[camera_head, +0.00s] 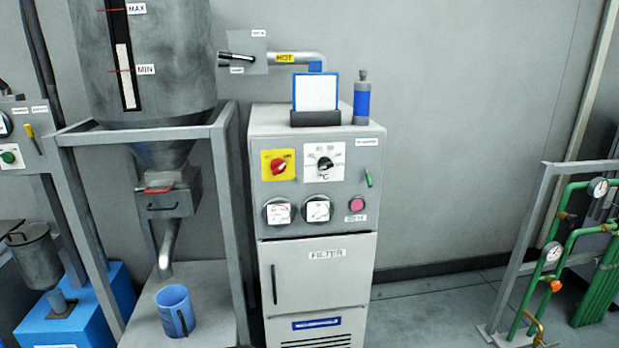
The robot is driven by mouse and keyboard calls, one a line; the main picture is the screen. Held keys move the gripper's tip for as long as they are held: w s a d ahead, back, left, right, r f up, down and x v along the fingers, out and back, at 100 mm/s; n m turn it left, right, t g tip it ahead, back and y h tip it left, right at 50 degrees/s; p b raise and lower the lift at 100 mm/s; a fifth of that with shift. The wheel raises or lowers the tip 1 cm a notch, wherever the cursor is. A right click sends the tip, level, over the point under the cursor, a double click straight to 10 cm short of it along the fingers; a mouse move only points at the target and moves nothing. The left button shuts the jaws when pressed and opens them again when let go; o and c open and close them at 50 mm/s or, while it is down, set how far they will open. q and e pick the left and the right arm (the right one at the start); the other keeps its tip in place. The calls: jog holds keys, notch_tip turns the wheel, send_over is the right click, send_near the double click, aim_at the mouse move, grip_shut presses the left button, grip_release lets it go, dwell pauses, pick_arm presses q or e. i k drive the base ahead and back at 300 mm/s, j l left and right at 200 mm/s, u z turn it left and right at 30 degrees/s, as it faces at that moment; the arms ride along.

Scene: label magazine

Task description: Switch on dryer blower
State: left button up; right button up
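The grey dryer cabinet (316,226) stands in the middle of the view. Its panel has a red rotary knob on a yellow plate (278,164), a black temperature dial (325,163) marked °C, and two round gauges, one on the left (278,212) and one on the right (318,211). A small green lever (369,179) sits at the panel's right side, tilted slightly. Below it is a pink round button or lamp (357,204). Its label and the one above the lever are too small to read. Neither of my grippers is in view.
A hopper (160,80) on a grey frame stands left of the cabinet, with a blue jug (177,311) under its spout. A pipe marked HOT (290,57) runs above the cabinet. Green pipes (553,262) stand at right. Floor (430,312) right of the cabinet is clear.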

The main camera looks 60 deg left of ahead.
aim_at(369, 179)
jog(key=u, duration=1.7)
